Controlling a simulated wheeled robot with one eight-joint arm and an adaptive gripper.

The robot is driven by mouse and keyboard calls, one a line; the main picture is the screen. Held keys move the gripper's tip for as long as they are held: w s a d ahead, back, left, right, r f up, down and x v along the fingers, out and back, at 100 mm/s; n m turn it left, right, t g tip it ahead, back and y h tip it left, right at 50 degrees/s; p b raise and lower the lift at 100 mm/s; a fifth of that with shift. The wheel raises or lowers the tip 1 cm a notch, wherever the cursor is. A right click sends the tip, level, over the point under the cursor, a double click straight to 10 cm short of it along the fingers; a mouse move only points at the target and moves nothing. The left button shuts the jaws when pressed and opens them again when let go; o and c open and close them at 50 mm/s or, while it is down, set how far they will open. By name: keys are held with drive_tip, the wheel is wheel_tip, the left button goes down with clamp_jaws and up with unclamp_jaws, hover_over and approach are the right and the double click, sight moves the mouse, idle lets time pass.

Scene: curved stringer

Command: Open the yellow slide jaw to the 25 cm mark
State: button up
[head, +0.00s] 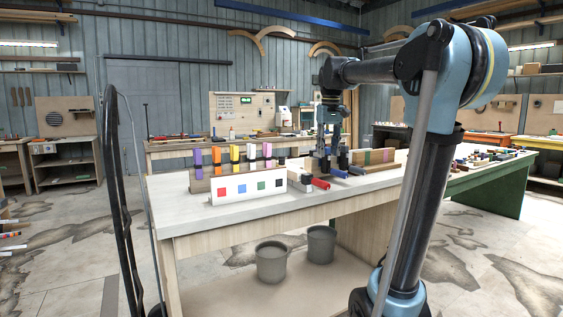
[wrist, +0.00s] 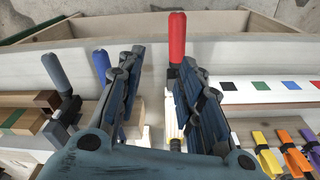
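The yellow slide jaw (head: 235,153) stands in a row of coloured jaws on a long wooden bar on the workbench. It shows at the lower right of the wrist view (wrist: 262,139), beside an orange jaw (wrist: 287,139). My gripper (wrist: 157,85) is open, its two fingers wide apart with nothing held between them. In the head view my gripper (head: 326,163) is low over the bench, right of the yellow jaw and apart from it. A red handle (wrist: 177,38) is close to the right finger; contact cannot be told. No 25 cm mark is readable.
A white board with coloured squares (head: 250,188) stands in front of the jaw row. Blue handles (wrist: 102,66) lie left of the red one. A bar with a green band (head: 372,157) lies to the right. The bench's front strip (head: 185,221) is clear. Two buckets (head: 271,262) stand below.

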drive_tip(key=w+a+r+n, duration=0.1)
drive_tip(key=w+a+r, duration=0.3)
drive_tip(key=w, duration=0.3)
drive_tip(key=w+a+r+n, duration=0.1)
drive_tip(key=w+a+r, duration=0.35)
drive_tip(key=w, duration=0.25)
drive_tip(key=n+g, duration=0.1)
hover_over(282, 157)
drive_tip(key=w, duration=0.1)
wheel_tip(282, 157, down, 17)
drive_tip(key=shift+w+f, duration=0.1)
drive_tip(key=shift+c, duration=0.4)
clamp_jaws()
drive_tip(key=shift+w, duration=0.1)
